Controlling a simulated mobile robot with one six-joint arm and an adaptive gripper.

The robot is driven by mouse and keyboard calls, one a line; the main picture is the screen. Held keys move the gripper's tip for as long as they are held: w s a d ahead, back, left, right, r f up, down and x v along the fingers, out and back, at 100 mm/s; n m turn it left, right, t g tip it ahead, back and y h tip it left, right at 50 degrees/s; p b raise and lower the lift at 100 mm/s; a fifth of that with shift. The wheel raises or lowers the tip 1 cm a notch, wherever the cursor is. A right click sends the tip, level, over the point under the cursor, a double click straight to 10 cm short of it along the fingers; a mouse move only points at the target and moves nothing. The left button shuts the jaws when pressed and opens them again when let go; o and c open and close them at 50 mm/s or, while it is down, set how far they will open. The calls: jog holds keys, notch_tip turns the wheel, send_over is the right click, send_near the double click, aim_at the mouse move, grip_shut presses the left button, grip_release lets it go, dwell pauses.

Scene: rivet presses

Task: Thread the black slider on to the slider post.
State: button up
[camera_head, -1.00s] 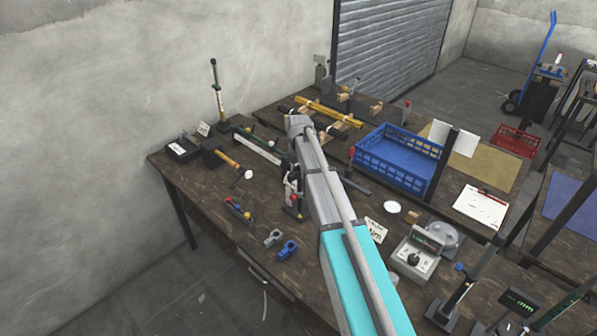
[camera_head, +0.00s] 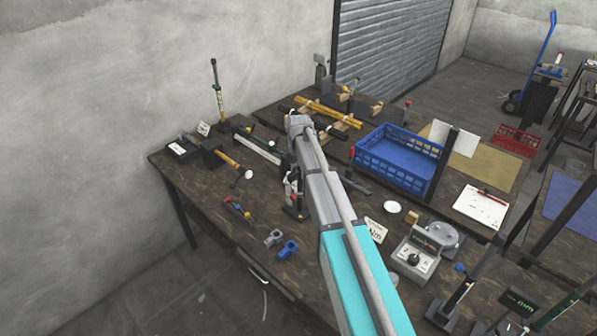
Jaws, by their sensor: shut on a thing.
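My arm reaches from the bottom right to the middle of the bench. My gripper (camera_head: 292,186) hangs below the arm's far end and is mostly hidden by it. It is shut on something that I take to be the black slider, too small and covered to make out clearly. A dark upright form with a red part shows close beside the gripper, partly behind the arm. I cannot tell whether it is the slider post or whether the slider touches it. A thin upright post (camera_head: 217,90) with a black handle and striped lower part stands at the bench's back left.
A grey clamp-like block (camera_head: 273,238) and a blue one (camera_head: 288,250) lie near the front edge. A blue crate (camera_head: 395,165) and a grey meter box (camera_head: 415,255) stand right of the arm. The front left of the bench is fairly clear.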

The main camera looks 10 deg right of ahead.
aim_at(298, 192)
jog(key=shift+f+b, duration=3.8)
dwell(0.6)
jog(key=o, duration=1)
jog(key=shift+r, duration=0.15)
